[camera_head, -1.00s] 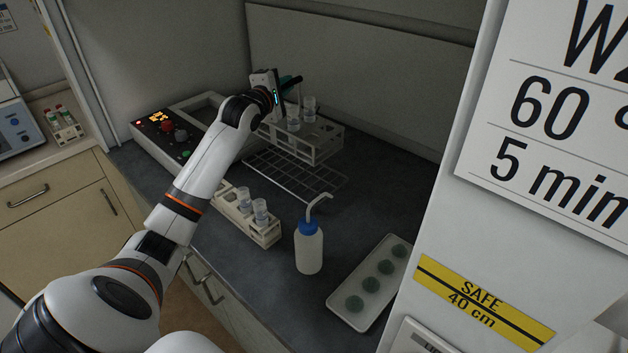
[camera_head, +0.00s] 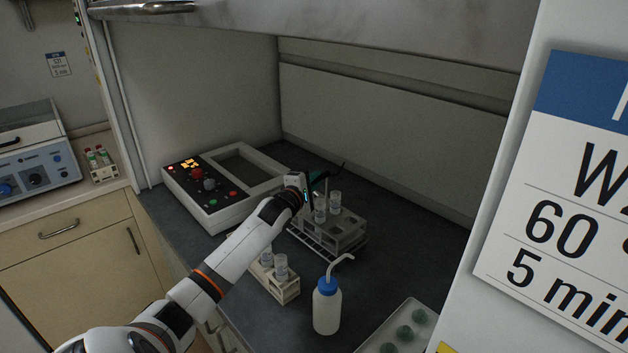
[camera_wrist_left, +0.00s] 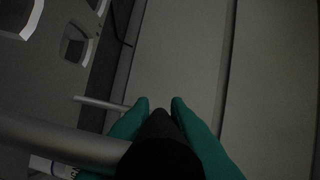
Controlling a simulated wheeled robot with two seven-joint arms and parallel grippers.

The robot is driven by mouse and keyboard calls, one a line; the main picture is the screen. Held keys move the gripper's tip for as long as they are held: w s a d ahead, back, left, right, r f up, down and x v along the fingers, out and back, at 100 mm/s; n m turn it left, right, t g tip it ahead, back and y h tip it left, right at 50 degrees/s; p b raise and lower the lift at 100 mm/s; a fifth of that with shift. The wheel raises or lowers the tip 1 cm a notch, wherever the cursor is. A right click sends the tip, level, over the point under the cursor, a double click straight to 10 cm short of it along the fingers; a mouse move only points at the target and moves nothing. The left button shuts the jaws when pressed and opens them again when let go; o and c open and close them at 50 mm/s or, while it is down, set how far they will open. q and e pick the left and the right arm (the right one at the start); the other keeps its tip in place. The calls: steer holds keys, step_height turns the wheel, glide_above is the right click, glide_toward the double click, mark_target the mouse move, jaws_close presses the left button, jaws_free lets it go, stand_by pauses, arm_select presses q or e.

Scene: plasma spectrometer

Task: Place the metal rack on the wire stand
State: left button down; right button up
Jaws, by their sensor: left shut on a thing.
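The metal rack (camera_head: 350,236), grey and holding upright clear tubes, is over the wire stand (camera_head: 312,241) on the dark worktop. Only the stand's left and front wires show beneath it; I cannot tell whether the rack rests on them or hangs just above. My left gripper (camera_head: 321,184) is at the rack's upper left, behind the tubes. In the left wrist view, its teal fingers (camera_wrist_left: 159,104) are shut on a dark bar, which appears to be the rack's handle. The lower part of the grip is hidden. My right gripper is not in view.
A white tube rack (camera_head: 287,291) stands just in front, partly behind my left arm. A wash bottle (camera_head: 327,308) with a blue cap and a tray (camera_head: 399,338) of green discs are nearer. A control unit (camera_head: 215,190) is left; walls enclose the worktop.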

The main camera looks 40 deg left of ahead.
arm_select(q)
steer(key=c, duration=1.4)
jaws_free()
steer(key=shift+s+d, duration=0.1)
steer(key=b+v, duration=0.1)
steer(key=v, duration=1.1)
steer(key=shift+b, duration=0.3)
